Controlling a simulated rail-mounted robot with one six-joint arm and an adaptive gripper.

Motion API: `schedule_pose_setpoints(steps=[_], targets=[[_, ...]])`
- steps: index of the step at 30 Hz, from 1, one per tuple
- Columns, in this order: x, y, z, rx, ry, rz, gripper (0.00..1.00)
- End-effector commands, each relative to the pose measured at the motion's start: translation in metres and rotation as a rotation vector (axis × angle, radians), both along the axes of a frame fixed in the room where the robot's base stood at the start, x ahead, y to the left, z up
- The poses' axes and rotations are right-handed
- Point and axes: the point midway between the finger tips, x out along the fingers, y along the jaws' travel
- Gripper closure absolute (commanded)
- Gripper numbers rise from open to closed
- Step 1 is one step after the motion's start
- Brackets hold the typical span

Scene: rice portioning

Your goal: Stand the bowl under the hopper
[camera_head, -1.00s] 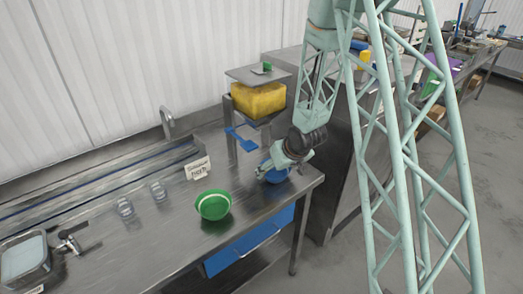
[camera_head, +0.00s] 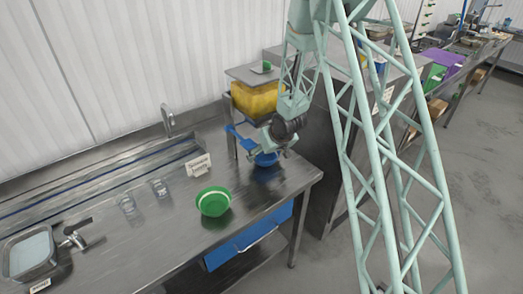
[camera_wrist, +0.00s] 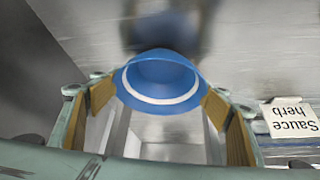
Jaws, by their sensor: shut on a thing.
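The blue bowl (camera_head: 266,160) is held at its rim by my gripper (camera_head: 268,150), close to the right end of the steel table. In the wrist view the bowl (camera_wrist: 162,75) sits between the tan finger pads of my gripper (camera_wrist: 160,98), with a white band showing. A blurred blue reflection lies below it on the steel, so it appears to be a little above the table. The hopper (camera_head: 252,99) is a yellow container under a grey lid, on a stand with a blue lever (camera_head: 240,137). The bowl is in front of the stand, slightly right; my arm partly hides the hopper.
A green bowl (camera_head: 213,201) stands on the steel table (camera_head: 150,240) to the left. A small sign (camera_head: 198,165), two clear glasses (camera_head: 160,189), a tap (camera_head: 169,120) and a tray (camera_head: 28,252) lie farther left. A sauce herb label (camera_wrist: 292,119) shows in the wrist view.

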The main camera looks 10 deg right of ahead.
Motion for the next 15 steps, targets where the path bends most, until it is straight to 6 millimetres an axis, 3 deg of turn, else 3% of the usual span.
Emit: schedule_pose_setpoints(steps=[5,15], targets=[[0.005,0.001,0.001,0.000,-0.001,0.000,0.41],[0.033,0.009,0.002,0.000,-0.001,-0.003,0.41]])
